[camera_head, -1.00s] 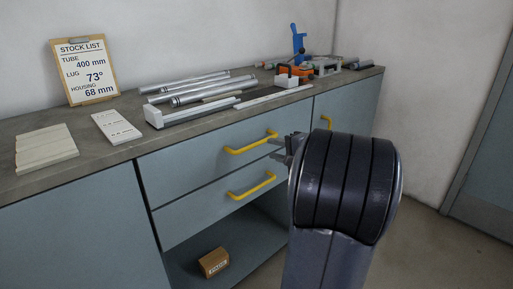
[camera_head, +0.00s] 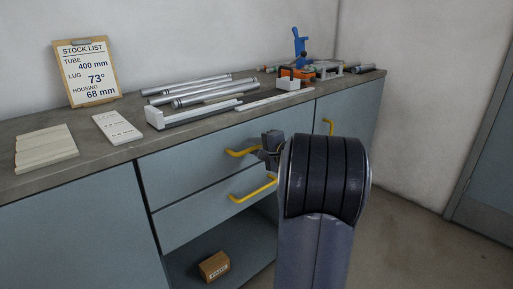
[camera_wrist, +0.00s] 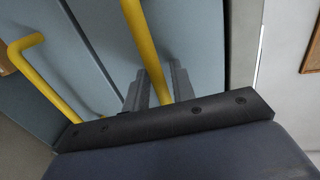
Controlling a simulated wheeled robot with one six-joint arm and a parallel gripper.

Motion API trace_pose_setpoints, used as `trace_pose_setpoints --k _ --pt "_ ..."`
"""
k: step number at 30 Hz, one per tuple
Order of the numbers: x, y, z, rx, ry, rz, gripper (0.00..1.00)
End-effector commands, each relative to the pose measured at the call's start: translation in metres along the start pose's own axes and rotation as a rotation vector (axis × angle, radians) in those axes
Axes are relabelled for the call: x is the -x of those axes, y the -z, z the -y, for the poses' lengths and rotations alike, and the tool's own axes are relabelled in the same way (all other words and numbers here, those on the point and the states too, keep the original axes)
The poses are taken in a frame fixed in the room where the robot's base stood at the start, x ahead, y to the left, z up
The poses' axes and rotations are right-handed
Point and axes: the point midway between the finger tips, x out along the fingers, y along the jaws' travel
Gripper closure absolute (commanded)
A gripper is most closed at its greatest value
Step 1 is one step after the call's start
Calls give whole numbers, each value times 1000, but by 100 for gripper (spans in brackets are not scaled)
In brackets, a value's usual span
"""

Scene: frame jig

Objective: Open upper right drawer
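The upper drawer (camera_head: 185,168) is closed in the blue-grey bench front, with its face flush. Its yellow bar handle (camera_head: 238,153) is partly hidden by my gripper (camera_head: 268,153) at its right end. In the wrist view the same handle (camera_wrist: 140,38) runs between the two grey fingers of my gripper (camera_wrist: 160,82). One finger is on each side of the bar, with a small gap visible, so the gripper looks open around it. Whether a finger touches the bar is unclear.
The lower drawer's yellow handle (camera_head: 252,190) is just below, also visible in the wrist view (camera_wrist: 42,78). A cabinet door handle (camera_head: 330,126) is to the right. Tubes (camera_head: 200,92) and a clamp jig (camera_head: 297,72) lie on the bench. A small box (camera_head: 213,266) sits on the open shelf.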

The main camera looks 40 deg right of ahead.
Motion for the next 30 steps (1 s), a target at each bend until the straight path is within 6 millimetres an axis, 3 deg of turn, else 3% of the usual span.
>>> trace_pose_setpoints --k 9,23,30 --pt "0 0 0 0 0 0 100" --pt "2 0 -1 0 0 0 100" --pt "24 1 -7 0 0 -3 100"
